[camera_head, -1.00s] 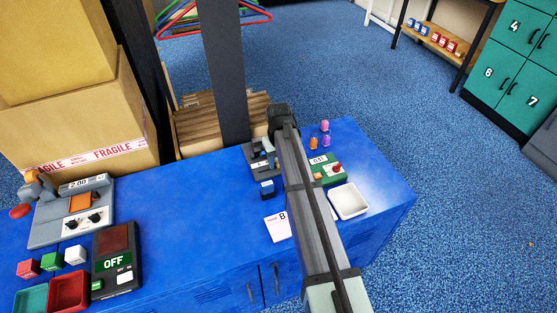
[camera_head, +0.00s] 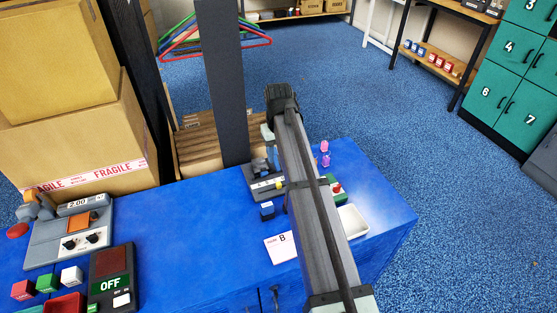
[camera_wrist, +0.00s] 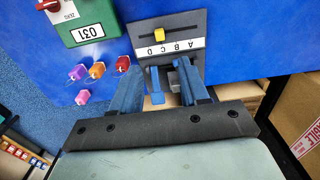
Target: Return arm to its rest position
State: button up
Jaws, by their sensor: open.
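My gripper (camera_wrist: 160,74) is open, with its two blue fingers apart over the blue table (camera_wrist: 235,40). A dark grey device (camera_wrist: 192,22) with a white strip lettered A, B, C, D lies under and just beyond the fingertips. A yellow knob (camera_wrist: 159,34) sits on it. In the head view my gripper (camera_head: 270,150) hangs from the arm's far end, near the device (camera_head: 262,186), and is partly hidden.
A green counter (camera_wrist: 88,20) reading 031 stands beside the device, with small coloured pieces (camera_wrist: 97,70) nearby. A white tray (camera_head: 352,221) is partly behind my arm. A dark post (camera_head: 220,80) and cartons (camera_head: 70,140) stand close on the left. Open floor (camera_head: 330,80) lies beyond.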

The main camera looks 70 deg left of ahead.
jog(key=shift+r, duration=0.25)
dwell(0.4)
